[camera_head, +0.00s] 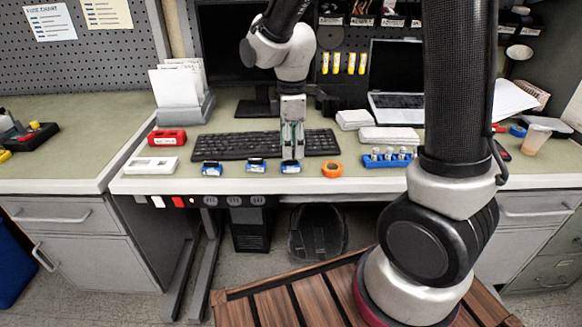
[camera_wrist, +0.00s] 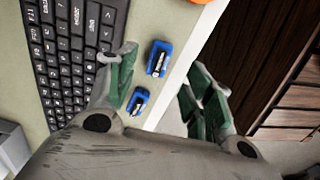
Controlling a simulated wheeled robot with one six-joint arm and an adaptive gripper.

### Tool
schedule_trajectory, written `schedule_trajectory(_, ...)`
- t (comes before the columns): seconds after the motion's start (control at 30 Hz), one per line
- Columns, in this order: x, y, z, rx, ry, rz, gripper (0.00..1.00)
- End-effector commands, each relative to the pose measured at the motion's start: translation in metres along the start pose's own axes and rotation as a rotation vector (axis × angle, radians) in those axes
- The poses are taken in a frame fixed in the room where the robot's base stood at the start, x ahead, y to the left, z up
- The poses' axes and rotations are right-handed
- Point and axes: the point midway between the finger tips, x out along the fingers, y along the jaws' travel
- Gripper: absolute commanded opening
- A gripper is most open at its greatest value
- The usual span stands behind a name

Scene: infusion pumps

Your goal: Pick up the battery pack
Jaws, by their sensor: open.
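Several small blue battery packs with pale and dark tops lie in a row near the front edge of the desk. In the head view they are the left pack (camera_head: 212,169), the middle pack (camera_head: 256,165) and the right pack (camera_head: 290,168). My gripper (camera_head: 292,152) points down just above or behind the right pack; the exact gap is unclear. In the wrist view my gripper (camera_wrist: 160,78) is open and empty. The right pack (camera_wrist: 159,58) and the middle pack (camera_wrist: 138,102) show between its spread fingers. The left pack is hidden there.
A black keyboard (camera_head: 225,146) lies behind the packs. An orange tape roll (camera_head: 332,170) and a blue vial rack (camera_head: 385,161) stand to the right. A white tray (camera_head: 151,165) and a red case (camera_head: 167,137) are at left. The desk edge is close in front.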

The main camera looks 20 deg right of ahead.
Motion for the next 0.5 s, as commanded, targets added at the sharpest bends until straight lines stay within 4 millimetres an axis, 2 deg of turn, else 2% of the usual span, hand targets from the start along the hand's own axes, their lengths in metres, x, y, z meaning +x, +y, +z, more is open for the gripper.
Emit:
schedule_trajectory(0.3,0.048,0.000,-0.003,0.003,-0.002,-0.005,0.52)
schedule_trajectory(0.5,0.059,0.001,-0.003,0.004,0.001,0.000,0.52)
